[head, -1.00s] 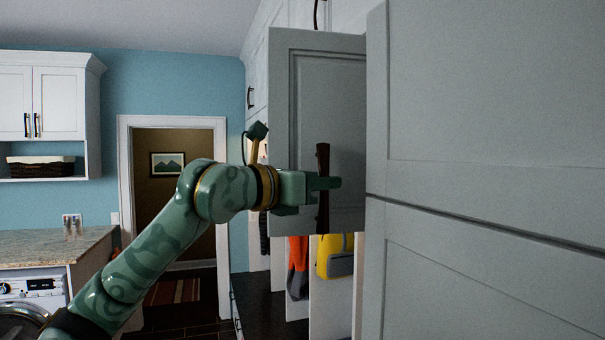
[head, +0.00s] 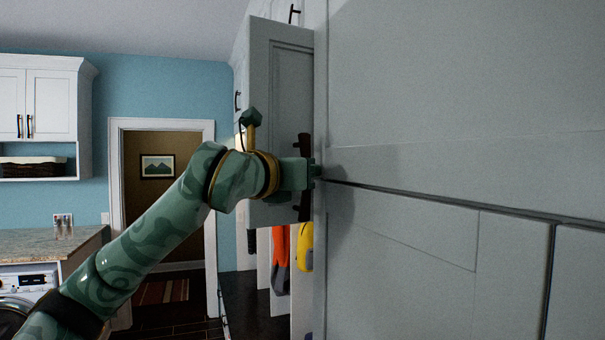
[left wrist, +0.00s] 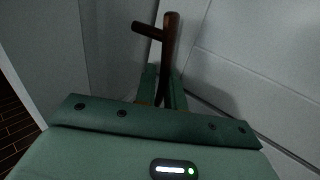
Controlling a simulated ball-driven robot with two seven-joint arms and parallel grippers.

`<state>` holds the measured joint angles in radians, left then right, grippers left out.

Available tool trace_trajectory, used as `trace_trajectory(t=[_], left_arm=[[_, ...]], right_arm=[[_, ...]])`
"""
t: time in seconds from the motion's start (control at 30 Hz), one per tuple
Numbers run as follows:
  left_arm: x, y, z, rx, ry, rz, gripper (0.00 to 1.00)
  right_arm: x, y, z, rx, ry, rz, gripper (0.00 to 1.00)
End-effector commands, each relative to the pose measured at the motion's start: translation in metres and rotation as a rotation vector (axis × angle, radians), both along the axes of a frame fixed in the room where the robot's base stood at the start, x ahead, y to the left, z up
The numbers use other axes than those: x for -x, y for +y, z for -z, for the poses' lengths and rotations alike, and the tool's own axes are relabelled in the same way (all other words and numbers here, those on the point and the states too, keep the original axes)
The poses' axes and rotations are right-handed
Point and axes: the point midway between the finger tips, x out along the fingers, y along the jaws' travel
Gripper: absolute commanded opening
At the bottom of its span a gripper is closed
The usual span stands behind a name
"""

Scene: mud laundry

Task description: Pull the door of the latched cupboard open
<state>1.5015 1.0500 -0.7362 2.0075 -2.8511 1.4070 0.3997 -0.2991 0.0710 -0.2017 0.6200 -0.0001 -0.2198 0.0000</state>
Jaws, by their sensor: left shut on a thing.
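A grey panelled door (head: 274,100) stands out from the cupboard row in the head view, its face towards me. A dark brown bar handle (head: 304,205) stands upright in front of that face, with short posts pointing left. My left gripper (head: 315,171) is shut on the middle of the handle. In the left wrist view the handle (left wrist: 169,45) rises between the fingers (left wrist: 163,92), and its upper post reaches left to a grey surface. Where the lower post meets the door is hard to tell. My right gripper is out of view.
A large grey panelled front (head: 440,100) fills the right side, very close to the gripper. Open cubbies with an orange garment (head: 280,260) and a yellow bag (head: 306,246) lie below the door. A counter (head: 45,243) and washer are at left; a doorway (head: 157,215) stands behind.

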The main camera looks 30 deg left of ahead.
Motion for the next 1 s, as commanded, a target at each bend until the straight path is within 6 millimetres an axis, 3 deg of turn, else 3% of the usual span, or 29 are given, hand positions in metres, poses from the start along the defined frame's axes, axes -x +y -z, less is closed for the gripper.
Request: trace_trajectory(t=[0.07,0.1,0.13,0.7,0.87,1.0], left_arm=[[0.000,-0.003,0.000,-0.001,-0.001,0.008,0.00],[0.000,-0.003,0.000,-0.001,0.000,0.009,0.14],[0.000,-0.003,0.000,-0.001,0.000,0.009,0.15],[0.003,-0.002,0.002,0.000,0.003,0.008,0.15],[0.027,-0.002,0.004,-0.001,-0.001,0.007,0.15],[0.064,0.000,0.005,-0.001,-0.003,0.006,0.15]], right_arm=[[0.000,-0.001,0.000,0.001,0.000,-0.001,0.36],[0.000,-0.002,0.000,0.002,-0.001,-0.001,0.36],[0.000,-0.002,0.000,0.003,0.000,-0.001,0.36],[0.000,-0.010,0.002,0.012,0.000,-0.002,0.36],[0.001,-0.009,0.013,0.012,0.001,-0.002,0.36],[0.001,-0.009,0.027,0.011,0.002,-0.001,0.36]])
